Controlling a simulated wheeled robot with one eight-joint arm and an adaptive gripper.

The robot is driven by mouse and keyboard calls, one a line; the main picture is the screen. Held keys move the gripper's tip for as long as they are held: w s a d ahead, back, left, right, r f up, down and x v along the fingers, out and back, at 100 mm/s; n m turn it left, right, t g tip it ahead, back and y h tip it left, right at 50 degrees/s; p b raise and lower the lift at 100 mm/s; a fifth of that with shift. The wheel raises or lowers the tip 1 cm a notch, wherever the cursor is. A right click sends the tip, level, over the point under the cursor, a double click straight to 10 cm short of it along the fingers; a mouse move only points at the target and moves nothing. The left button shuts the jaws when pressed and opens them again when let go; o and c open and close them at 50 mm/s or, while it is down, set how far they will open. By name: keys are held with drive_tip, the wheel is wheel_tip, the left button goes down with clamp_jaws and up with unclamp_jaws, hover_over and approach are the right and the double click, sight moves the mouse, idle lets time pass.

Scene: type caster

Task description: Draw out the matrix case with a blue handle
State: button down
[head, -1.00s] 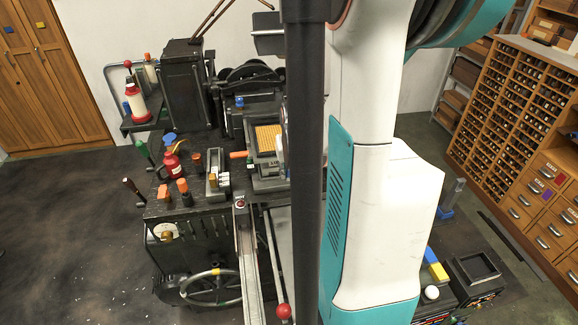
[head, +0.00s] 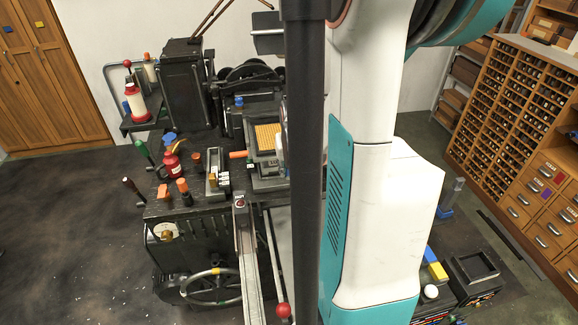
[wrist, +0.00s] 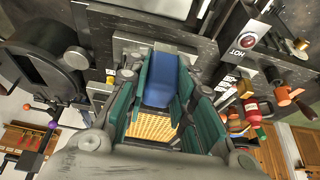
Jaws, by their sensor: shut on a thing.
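The blue handle (wrist: 160,80) stands between the teal finger pads of my gripper (wrist: 163,90) in the wrist view. The gripper is shut on this handle. The gold gridded matrix case (wrist: 153,127) shows below the handle in the wrist view, between the fingers, with its edges partly hidden by them. In the head view the gold grid (head: 268,137) sits in a grey frame on the black machine, just left of the dark column. My gripper is largely hidden behind that column there.
Grey machine blocks surround the handle. A round black housing (wrist: 45,75) is at the left of the wrist view. A red button (wrist: 251,40) marked HOT and orange-topped handles (wrist: 283,96) are at the right. A red oil can (head: 171,163) stands on the machine.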

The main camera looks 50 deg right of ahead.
drive_tip(key=shift+r+p, duration=1.6)
drive_tip(key=shift+r, duration=0.7)
idle(2.0)
